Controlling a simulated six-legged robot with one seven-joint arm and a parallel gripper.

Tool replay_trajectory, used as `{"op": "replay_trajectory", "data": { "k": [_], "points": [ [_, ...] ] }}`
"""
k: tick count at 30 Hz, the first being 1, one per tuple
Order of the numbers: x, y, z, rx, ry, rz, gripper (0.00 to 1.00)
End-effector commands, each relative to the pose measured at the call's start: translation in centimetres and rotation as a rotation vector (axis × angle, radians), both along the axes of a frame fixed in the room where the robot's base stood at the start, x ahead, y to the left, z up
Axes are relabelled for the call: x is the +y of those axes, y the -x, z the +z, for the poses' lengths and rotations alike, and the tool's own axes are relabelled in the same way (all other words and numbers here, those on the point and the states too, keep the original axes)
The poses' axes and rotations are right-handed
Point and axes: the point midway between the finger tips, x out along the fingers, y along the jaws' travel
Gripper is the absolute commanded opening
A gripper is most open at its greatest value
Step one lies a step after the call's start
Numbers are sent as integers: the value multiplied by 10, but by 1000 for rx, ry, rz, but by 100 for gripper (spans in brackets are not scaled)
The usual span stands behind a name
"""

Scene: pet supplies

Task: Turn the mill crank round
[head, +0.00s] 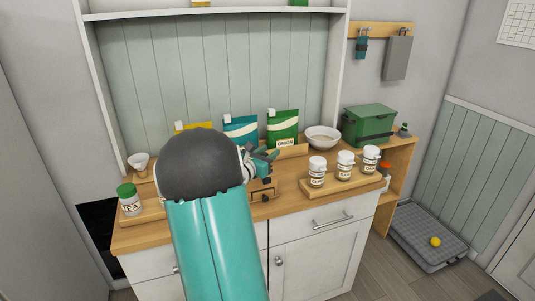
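The mill seems to be the small wooden block (261,188) on the counter, just right of my arm, partly hidden by it. Thin dark parts with a dark knob (265,198) show at its front; they look like the crank, but are too small to make out fully. My gripper (266,156) is above and behind the block in the picture, beyond my large arm. Its teal and dark fingers are small and partly covered, so their opening and any contact with the crank are unclear.
Three white jars (344,165) stand on a wooden board to the right. A tea jar (130,200) with a green lid stands at the left. Upright bags (283,130), a white bowl (322,138) and a green box (369,125) line the back. The wooden counter (290,205) has bare room at its front.

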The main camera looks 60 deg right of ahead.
Motion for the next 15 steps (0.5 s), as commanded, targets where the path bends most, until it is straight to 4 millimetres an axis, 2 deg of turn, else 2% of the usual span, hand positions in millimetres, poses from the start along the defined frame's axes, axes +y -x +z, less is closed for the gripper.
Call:
{"op": "replay_trajectory", "data": {
  "k": [1, 5, 15],
  "points": [
    [0, 0, 0, 0, 0, 0, 24],
    [0, 0, 0, 0, 0, 0, 0],
    [2, -2, 0, 1, -1, -20, 0]
  ]
}}
